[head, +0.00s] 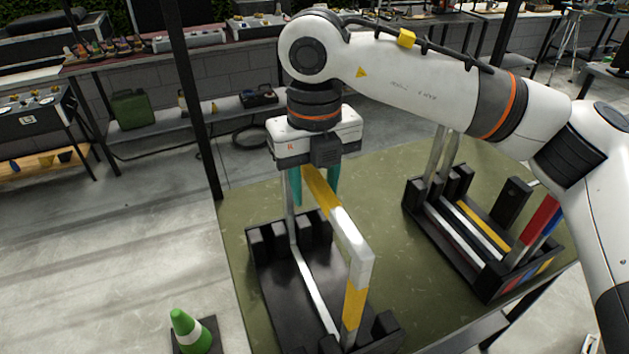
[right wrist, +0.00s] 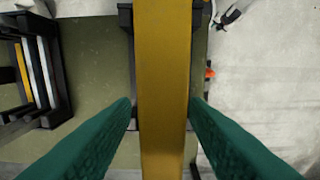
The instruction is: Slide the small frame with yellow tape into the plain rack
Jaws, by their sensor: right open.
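The small frame with yellow tape (head: 354,300) stands upright in the plain black rack (head: 265,278) at the left of the green table. Its top bar is banded yellow and white, and a white bottom bar lies along the rack floor. My right gripper (head: 315,200) is open above the rack, with its teal fingers on either side of the top bar's far end. In the right wrist view the yellow bar (right wrist: 164,80) runs between the open fingers (right wrist: 160,104); I cannot tell whether the right finger touches it. My left gripper is out of view.
A second black rack (head: 484,287) with colour labels stands at the right, holding several frames, including red and blue pieces. The green table top (head: 380,190) is clear between the racks. A green cone (head: 187,330) stands at the lower left. A dark post (head: 190,100) rises behind.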

